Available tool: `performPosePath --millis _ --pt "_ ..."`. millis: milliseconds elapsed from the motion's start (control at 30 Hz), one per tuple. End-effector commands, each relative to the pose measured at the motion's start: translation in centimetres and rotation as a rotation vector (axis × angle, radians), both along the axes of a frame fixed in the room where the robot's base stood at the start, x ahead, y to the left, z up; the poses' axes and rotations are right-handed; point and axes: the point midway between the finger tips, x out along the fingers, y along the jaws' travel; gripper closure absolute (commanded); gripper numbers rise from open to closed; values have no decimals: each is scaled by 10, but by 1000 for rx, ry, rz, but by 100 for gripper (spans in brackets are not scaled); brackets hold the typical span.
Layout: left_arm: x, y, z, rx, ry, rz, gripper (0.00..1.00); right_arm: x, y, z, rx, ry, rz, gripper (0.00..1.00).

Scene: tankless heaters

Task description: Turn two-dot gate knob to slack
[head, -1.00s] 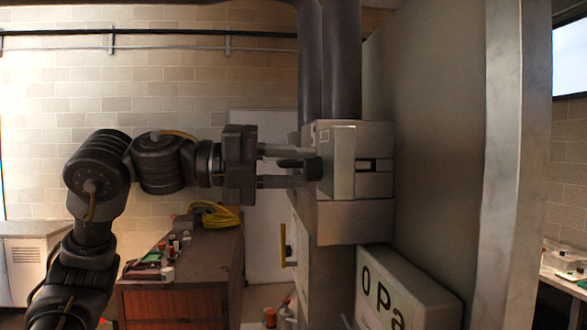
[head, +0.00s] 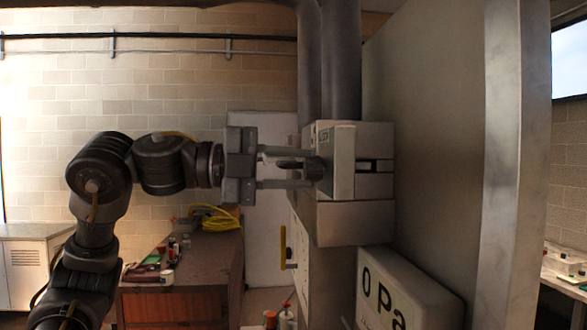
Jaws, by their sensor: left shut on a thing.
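My left gripper (head: 308,168) comes in from the left at the grey metal gate box. It is shut on a black knob (head: 290,165) that sticks out from the left-facing front of the box (head: 345,222). One finger lies above the knob and one below it. The box sits under two dark vertical pipes. The dot marks and any slack label cannot be made out from this side. My right gripper is not in view.
A white display panel (head: 405,292) reading "0 Pa" is below the box. A yellow handle (head: 284,247) is at lower left of the box. A brown cabinet (head: 180,275) holds small items and a yellow cable coil (head: 214,218). A large grey panel (head: 430,140) stands on the right.

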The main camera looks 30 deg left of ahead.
Motion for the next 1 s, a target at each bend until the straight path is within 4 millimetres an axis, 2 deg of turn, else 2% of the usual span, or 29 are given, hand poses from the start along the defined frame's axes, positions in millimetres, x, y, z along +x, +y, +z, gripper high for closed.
performPosePath --millis 200,233,400,767,1000 --pt "0 0 -1 2 1 -1 92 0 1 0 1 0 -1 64" --pt "0 0 -1 2 1 -1 68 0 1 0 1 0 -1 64" --pt "0 0 -1 2 0 0 47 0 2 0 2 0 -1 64" --pt "-3 5 -1 1 -2 2 47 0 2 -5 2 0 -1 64" --pt "-28 40 -2 -1 -3 4 47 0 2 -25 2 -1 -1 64"
